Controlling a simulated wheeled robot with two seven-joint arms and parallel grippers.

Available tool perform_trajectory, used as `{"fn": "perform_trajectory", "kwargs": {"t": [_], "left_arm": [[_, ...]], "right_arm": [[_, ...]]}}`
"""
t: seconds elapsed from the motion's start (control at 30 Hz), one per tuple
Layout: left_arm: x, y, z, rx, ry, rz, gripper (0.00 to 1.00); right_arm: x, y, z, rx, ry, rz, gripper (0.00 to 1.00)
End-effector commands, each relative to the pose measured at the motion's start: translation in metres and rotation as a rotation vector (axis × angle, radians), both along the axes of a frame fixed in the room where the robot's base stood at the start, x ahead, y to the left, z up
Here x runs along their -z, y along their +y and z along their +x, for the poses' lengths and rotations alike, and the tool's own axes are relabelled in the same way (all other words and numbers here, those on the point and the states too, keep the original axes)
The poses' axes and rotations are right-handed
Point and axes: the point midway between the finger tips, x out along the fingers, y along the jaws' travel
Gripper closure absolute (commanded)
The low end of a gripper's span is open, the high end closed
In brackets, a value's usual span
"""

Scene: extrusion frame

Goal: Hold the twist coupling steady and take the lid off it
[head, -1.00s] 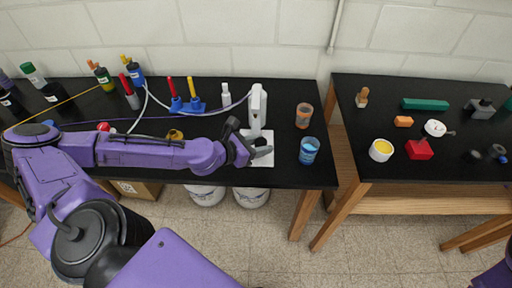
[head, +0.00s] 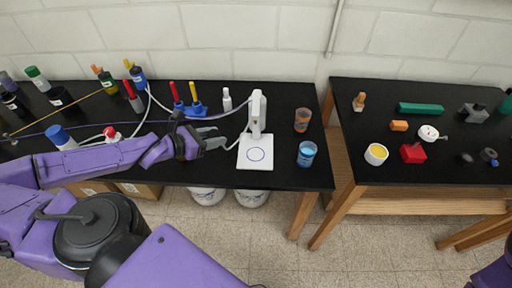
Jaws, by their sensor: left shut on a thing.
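My left gripper (head: 216,141) is over the left bench, left of a white stand. It is shut on a small grey object that is mostly hidden between dark fingers of similar colour. I cannot tell whether this object is the twist coupling or its lid. I cannot pick out a twist coupling for certain elsewhere. My right gripper is out of view; only a bit of purple arm shows at the lower right corner.
The white stand (head: 257,110) has a bare base plate (head: 255,165) with a blue ring mark. A blue cup (head: 306,154) and a brown cup (head: 302,120) stand right of it. A gap separates the benches. The right bench (head: 440,172) holds several small objects.

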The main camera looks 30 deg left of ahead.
Motion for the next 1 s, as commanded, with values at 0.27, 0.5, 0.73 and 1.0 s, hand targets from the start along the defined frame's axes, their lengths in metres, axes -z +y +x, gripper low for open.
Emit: {"fn": "perform_trajectory", "kwargs": {"t": [0.27, 0.5, 0.73, 1.0], "left_arm": [[0.031, -0.029, 0.047, 0.005, -0.01, -0.001, 0.91], [0.077, -0.059, 0.093, 0.004, -0.006, 0.005, 0.91], [0.098, -0.071, 0.112, 0.001, -0.001, 0.002, 0.91], [0.131, -0.074, 0.117, -0.001, -0.001, 0.0, 0.91]], "right_arm": [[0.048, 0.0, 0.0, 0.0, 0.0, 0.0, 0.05], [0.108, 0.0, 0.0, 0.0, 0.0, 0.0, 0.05], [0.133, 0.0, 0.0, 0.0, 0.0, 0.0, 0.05], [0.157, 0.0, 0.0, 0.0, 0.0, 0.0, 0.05]]}}
